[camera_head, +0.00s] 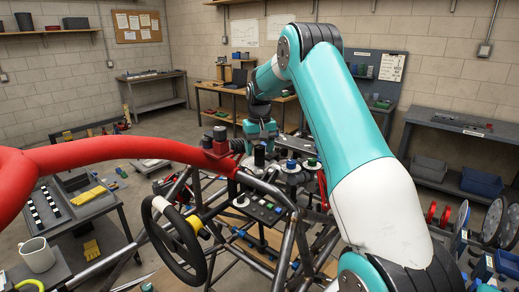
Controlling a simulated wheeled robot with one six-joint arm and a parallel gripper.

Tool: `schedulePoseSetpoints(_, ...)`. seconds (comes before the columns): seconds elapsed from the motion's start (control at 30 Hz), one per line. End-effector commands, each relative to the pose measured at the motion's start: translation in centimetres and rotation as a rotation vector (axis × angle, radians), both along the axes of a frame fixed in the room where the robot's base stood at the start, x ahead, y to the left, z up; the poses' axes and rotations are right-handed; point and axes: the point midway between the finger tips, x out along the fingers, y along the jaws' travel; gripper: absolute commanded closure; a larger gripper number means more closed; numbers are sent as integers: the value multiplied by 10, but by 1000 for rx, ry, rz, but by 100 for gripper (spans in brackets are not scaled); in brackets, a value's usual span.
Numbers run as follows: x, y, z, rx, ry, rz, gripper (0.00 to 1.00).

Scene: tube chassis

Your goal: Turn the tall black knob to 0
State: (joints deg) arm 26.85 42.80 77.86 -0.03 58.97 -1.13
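A tall black knob (259,156) stands upright on the tube chassis (287,236), near the middle of the view. My gripper (260,143) points down directly above the knob. Its teal body shows, but the fingertips are small and I cannot tell whether they are open, shut or touching the knob. Any 0 mark or scale around the knob is too small to read. Shorter knobs with blue (291,164) and dark green (311,162) tops stand just to the right. A dark switch panel (260,208) sits in front of the knob.
A red curved bar (120,152) runs in from the left and ends close to the knob. A black steering wheel (175,240) stands at the front left. A cart (95,205) is at left, with a white mug (37,254) nearby. Workbenches line the walls.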

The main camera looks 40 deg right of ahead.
Motion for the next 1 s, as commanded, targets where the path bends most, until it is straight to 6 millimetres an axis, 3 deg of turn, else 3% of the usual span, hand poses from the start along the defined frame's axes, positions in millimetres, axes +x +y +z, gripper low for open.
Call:
schedulePoseSetpoints(0.27, -1, 0, -1, 2, 4, -1, 37)
schedulePoseSetpoints(0.47, 0, 0, 17, 0, 1, -1, 37)
schedulePoseSetpoints(1.0, -1, 1, 146, 0, 0, 0, 37)
